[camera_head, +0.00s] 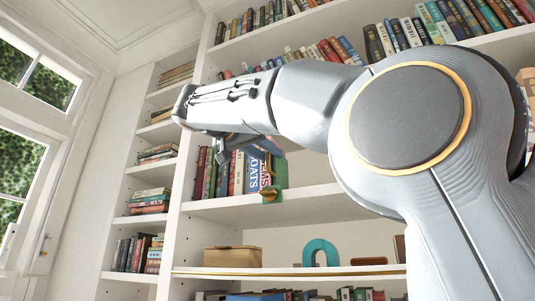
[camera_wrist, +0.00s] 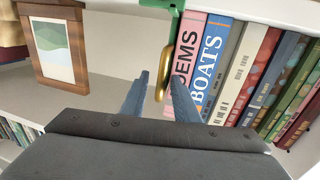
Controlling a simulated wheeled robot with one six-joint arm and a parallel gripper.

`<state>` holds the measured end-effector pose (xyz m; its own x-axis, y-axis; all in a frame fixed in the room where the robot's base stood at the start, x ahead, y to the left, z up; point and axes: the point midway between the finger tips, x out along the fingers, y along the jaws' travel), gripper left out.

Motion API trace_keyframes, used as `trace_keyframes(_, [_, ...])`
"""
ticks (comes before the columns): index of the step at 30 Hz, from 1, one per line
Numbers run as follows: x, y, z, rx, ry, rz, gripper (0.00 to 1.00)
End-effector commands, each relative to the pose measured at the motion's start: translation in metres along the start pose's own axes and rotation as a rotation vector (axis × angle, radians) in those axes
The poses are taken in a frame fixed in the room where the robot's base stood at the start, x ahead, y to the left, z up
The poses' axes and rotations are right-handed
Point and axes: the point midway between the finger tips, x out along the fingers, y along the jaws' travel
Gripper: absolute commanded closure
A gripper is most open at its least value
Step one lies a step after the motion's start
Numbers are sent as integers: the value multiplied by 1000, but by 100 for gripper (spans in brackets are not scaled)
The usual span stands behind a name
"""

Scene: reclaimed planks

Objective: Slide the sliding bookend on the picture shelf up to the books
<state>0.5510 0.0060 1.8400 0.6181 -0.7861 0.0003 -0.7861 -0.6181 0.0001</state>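The green sliding bookend (camera_head: 279,172) stands on the middle shelf at the right end of a row of books (camera_head: 238,172). Its brass handle (camera_head: 270,194) hangs at the front. In the wrist view the bookend's green part (camera_wrist: 163,4) is at the top edge, beside the pink POEMS book (camera_wrist: 187,52); I cannot tell whether they touch. The brass handle (camera_wrist: 161,75) shows between the fingers of my gripper (camera_wrist: 158,88), which are open around it with visible space. In the head view my gripper (camera_head: 228,150) is in front of the books, its fingertips unclear.
A wooden picture frame (camera_wrist: 60,49) stands on the other side of the bookend, with bare shelf between. The shelf below holds a tan box (camera_head: 232,257) and a teal arch (camera_head: 319,252). My arm hides the shelf's right part in the head view.

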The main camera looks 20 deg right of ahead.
Motion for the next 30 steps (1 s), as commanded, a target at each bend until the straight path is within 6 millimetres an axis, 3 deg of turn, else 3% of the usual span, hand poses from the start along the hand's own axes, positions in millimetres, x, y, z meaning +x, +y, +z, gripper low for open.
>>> trace_keyframes(5, [-6,-1,1,1,0,-1,72])
trace_keyframes(18, [-68,-1,1,1,1,-3,72])
trace_keyframes(30, [-78,0,0,0,0,0,72])
